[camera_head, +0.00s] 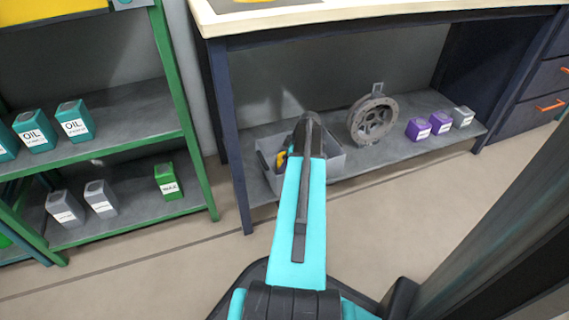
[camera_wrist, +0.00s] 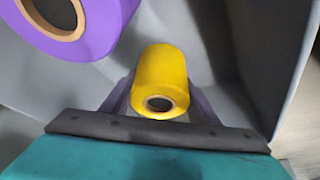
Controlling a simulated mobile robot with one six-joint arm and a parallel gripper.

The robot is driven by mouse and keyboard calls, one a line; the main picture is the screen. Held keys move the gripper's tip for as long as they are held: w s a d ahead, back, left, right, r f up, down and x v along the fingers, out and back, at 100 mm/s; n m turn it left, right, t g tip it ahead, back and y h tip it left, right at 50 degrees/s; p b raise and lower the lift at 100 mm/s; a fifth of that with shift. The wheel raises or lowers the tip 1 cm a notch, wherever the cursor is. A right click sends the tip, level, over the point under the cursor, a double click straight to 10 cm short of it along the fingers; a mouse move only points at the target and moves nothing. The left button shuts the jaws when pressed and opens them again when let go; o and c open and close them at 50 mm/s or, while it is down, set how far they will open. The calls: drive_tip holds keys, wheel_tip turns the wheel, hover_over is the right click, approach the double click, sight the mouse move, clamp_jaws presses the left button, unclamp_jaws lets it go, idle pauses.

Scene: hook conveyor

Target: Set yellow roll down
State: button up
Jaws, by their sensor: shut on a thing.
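The yellow roll (camera_wrist: 161,72) is between the two fingers of my gripper (camera_wrist: 160,98) in the wrist view, its dark hollow end facing the camera. My gripper is shut on it. The roll and gripper are inside a grey bin (camera_wrist: 260,45). A purple roll (camera_wrist: 95,35) with a cardboard core lies beside it at the upper left, apart from it. In the head view, my arm covers much of the bin (camera_head: 338,164), and a bit of yellow (camera_head: 281,159) shows left of the arm. Whether the yellow roll touches the bin floor I cannot tell.
The bin stands on the lower shelf (camera_head: 400,152) under a workbench (camera_head: 350,22). A grey spool (camera_head: 358,118) and several small purple and grey containers (camera_head: 441,122) stand right of it. A green rack (camera_head: 175,110) with oil cans stands at the left.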

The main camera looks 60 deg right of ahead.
drive_tip(key=o, duration=1.3)
drive_tip(key=p+v, duration=0.5)
drive_tip(key=v, duration=0.7)
drive_tip(key=shift+p, duration=0.35)
drive_tip(key=shift+w+r, duration=0.1)
drive_tip(key=shift+r, duration=0.15)
